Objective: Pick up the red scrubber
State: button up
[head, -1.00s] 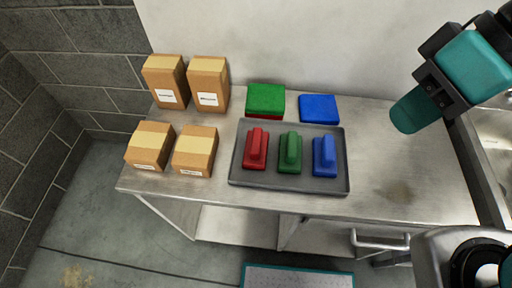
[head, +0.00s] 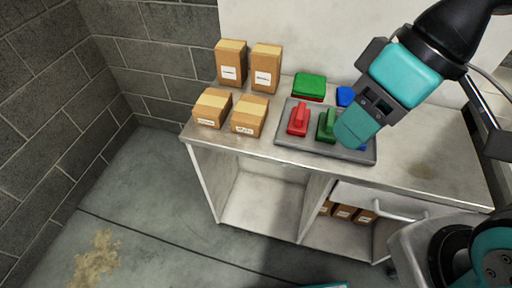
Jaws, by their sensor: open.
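The red scrubber (head: 298,119) lies at the left end of a grey tray (head: 286,143) on the metal counter, its raised handle facing up. The green scrubber (head: 327,125) lies to its right. The blue scrubber is almost wholly hidden behind my gripper. My gripper (head: 356,132), with teal fingers, is over the right part of the tray, to the right of the red scrubber and apart from it. It is open, and nothing shows between its fingers.
Several cardboard boxes (head: 249,116) stand on the counter left of the tray. Behind the tray lie a green pad (head: 310,84) on a red one, and a blue pad (head: 346,96) partly hidden by my arm. The counter's right part (head: 430,165) is clear.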

aim_at(299, 124)
jog(key=u, duration=0.65)
jog(key=k, duration=0.85)
jog(key=u, duration=1.1)
jog(key=i, duration=1.7)
jog(key=z, duration=1.2)
jog(key=i, duration=0.7)
jog(key=z, duration=0.8)
